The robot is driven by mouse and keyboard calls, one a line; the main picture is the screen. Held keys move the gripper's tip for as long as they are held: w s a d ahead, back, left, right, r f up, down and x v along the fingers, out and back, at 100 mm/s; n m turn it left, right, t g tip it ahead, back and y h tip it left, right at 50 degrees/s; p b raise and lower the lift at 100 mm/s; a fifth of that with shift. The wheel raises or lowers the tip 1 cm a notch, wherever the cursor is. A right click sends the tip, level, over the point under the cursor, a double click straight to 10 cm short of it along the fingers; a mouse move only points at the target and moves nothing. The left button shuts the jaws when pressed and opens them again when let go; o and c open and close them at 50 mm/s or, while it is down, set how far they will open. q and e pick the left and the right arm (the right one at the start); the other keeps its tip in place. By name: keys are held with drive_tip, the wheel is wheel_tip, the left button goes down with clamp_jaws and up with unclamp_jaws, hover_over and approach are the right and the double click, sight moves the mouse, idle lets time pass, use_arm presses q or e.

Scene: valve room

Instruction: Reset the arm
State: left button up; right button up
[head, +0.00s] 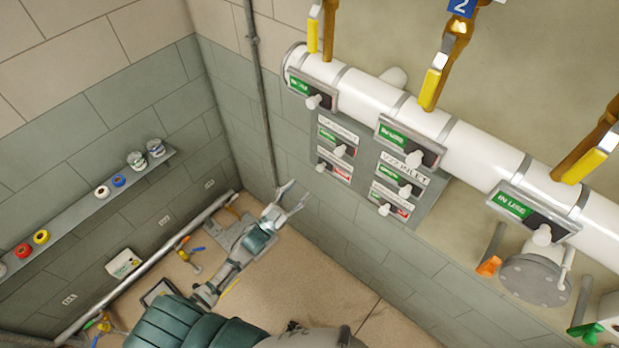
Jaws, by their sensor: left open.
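My left arm comes in from the bottom left, with a dark green ribbed sleeve. Its gripper (287,205) is grey and open, with its fingers spread apart and nothing between them. It is in front of the room's corner, near the lower part of the wall with the pipe. My right gripper is not in the head view.
A large white pipe (470,150) with yellow-handled valves and green "IN USE" sliders crosses the right wall. Label panels (385,165) hang below it. A shelf (85,215) with tape rolls and cans is on the left wall. Tools lie on the tan surface (330,285) below.

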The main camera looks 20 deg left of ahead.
use_arm(q)
drive_tip(key=v, duration=0.2)
drive_tip(key=shift+s+a+f, duration=0.2)
drive_tip(key=shift+s, duration=0.05)
idle(0.3)
wheel_tip(320, 180, down, 20)
drive_tip(key=s+a+n+g+y+b, duration=0.1)
drive_tip(key=s+a+n+g+y, duration=0.15)
drive_tip(key=g+y, duration=0.2)
drive_tip(key=s+a+f+n+g+y+b, duration=0.15)
drive_tip(key=s+f, duration=0.25)
drive_tip(key=f, duration=0.6)
drive_tip(key=s+f+n+g+y, duration=0.1)
drive_tip(key=s+f+g+y, duration=0.15)
drive_tip(key=s+f, duration=0.45)
drive_tip(key=s+d+f+g, duration=0.1)
drive_tip(key=s+f+g, duration=0.2)
drive_tip(key=s+f, duration=0.4)
drive_tip(key=s+d+f+g+b, duration=0.1)
drive_tip(key=s+f+g, duration=0.3)
drive_tip(key=s, duration=0.9)
drive_tip(key=s+d+f+g, duration=0.2)
drive_tip(key=s+f+g, duration=0.2)
drive_tip(key=s+f, duration=0.6)
drive_tip(key=shift+s+f+y, duration=0.3)
drive_tip(key=shift+f+y, duration=0.05)
drive_tip(key=shift+w, duration=0.1)
